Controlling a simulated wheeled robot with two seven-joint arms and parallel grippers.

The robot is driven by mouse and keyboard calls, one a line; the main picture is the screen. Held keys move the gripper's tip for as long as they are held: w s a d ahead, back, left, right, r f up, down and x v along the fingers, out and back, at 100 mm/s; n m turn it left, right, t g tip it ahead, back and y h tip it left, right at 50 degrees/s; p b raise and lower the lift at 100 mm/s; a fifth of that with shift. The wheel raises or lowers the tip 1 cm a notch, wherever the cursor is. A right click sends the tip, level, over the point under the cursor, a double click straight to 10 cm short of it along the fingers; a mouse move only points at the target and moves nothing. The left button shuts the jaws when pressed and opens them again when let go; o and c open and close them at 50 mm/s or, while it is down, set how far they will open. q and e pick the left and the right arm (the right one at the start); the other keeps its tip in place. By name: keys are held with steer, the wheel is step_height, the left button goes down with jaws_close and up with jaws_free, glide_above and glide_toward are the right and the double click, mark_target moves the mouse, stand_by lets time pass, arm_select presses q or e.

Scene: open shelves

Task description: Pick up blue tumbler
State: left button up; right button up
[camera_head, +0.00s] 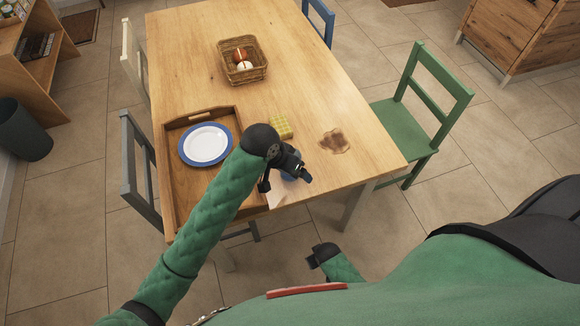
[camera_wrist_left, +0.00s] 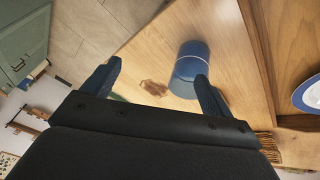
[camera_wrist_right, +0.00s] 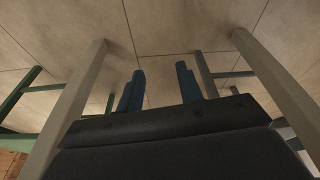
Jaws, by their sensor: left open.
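The blue tumbler (camera_wrist_left: 188,66) stands on the wooden table in the left wrist view, with a pale line around it. My left gripper (camera_wrist_left: 158,74) is open and empty above the table. The tumbler is toward its right finger, which overlaps the tumbler's lower right part in the picture. I cannot tell whether they touch. In the head view my left gripper (camera_head: 286,180) is over the table's near edge, and it mostly hides the tumbler. My right gripper (camera_wrist_right: 160,72) is open and empty, low beside the table, with only floor and furniture legs beyond it.
A wooden tray (camera_head: 172,188) with a blue-rimmed plate (camera_head: 206,144) is left of my left arm. A yellow sponge (camera_head: 281,127) and a brown spill (camera_head: 335,141) are nearby. A basket (camera_head: 238,76) stands farther back. A green chair (camera_head: 404,128) is at the right.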

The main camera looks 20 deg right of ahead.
arm_select(q)
steer(key=w+d+f+m+y, duration=0.25)
steer(key=w+y, duration=0.25)
steer(key=w, duration=0.3)
arm_select(e)
steer(key=s+d+f, duration=0.1)
steer(key=s+f, duration=0.5)
steer(key=f, duration=0.4)
steer(key=s+d+f, duration=0.1)
steer(key=s+f, duration=0.5)
steer(key=f, duration=0.3)
arm_select(q)
steer(key=shift+m+g, duration=0.25)
steer(key=shift+g, duration=0.15)
steer(key=f+p, duration=0.2)
steer(key=f, duration=0.1)
steer(key=f+p, duration=0.2)
steer(key=f, duration=0.1)
steer(key=shift+s+a, duration=0.1)
steer(key=shift+a, duration=0.1)
steer(key=shift+f, duration=0.45)
arm_select(e)
steer(key=s+d+f+g, duration=0.1)
steer(key=s+d+f, duration=0.1)
steer(key=s, duration=0.8)
steer(key=shift+f, duration=0.2)
steer(key=shift+w, duration=0.1)
arm_select(q)
steer(key=c, duration=1.2)
